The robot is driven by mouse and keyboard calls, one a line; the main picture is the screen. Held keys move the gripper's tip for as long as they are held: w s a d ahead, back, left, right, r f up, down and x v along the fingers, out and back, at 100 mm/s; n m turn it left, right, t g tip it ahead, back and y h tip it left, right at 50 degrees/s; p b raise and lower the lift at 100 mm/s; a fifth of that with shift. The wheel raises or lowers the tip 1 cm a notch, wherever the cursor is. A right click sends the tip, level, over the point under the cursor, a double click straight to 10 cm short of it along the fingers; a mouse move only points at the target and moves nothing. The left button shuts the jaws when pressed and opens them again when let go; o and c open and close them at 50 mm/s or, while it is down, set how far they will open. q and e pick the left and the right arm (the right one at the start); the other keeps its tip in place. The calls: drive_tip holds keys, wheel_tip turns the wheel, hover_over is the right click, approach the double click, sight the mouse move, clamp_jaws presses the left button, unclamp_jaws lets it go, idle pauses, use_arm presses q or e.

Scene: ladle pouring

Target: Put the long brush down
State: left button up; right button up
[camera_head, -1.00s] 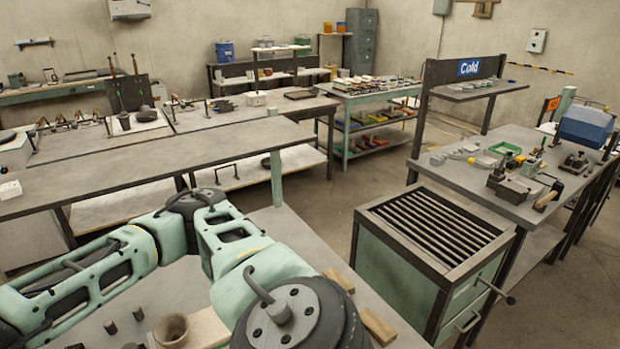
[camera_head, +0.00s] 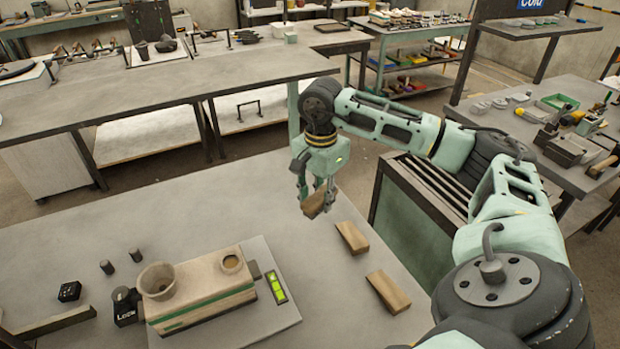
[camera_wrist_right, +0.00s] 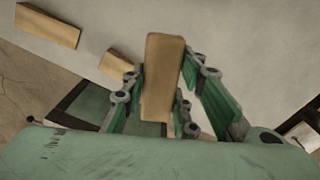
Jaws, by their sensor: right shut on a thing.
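My right gripper (camera_head: 316,190) is shut on a plain wooden block (camera_head: 318,203) above the far right part of the near table (camera_head: 225,205). In the right wrist view the block (camera_wrist_right: 162,75) stands lengthwise between the green fingers (camera_wrist_right: 165,105). No bristles show on it, and I cannot make out a long brush in these views. Two similar wooden blocks lie on the table to the right of the gripper, one nearer (camera_head: 388,292) and one farther (camera_head: 351,237). Whether the held block touches the table is not clear. My left gripper is not in view.
A wooden mould box (camera_head: 205,290) with a cup on top sits on a grey plate (camera_head: 275,312) holding a green level (camera_head: 276,287). Small dark items lie left of it. A slatted green cabinet (camera_head: 415,205) stands right. The table's middle is clear.

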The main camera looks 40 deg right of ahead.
drive_tip(key=d+m, duration=0.5)
drive_tip(key=d, duration=0.3)
drive_tip(key=w+a+f+b, duration=0.1)
drive_tip(key=w+f, duration=0.1)
drive_tip(key=w, duration=0.1)
drive_tip(key=w+f+b, duration=0.1)
drive_tip(key=w+f, duration=0.1)
drive_tip(key=w, duration=0.1)
drive_tip(key=w+a+f+b, duration=0.1)
drive_tip(key=w+f+b, duration=0.1)
drive_tip(key=w+f, duration=0.1)
drive_tip(key=shift+w+a+f, duration=0.1)
drive_tip(key=shift+w+a, duration=0.1)
drive_tip(key=shift+a, duration=0.15)
drive_tip(key=shift+w+a+f, duration=0.1)
drive_tip(key=shift+w+f, duration=0.1)
drive_tip(key=shift+w, duration=0.35)
wheel_tip(320, 180, down, 4)
drive_tip(key=b, duration=0.4)
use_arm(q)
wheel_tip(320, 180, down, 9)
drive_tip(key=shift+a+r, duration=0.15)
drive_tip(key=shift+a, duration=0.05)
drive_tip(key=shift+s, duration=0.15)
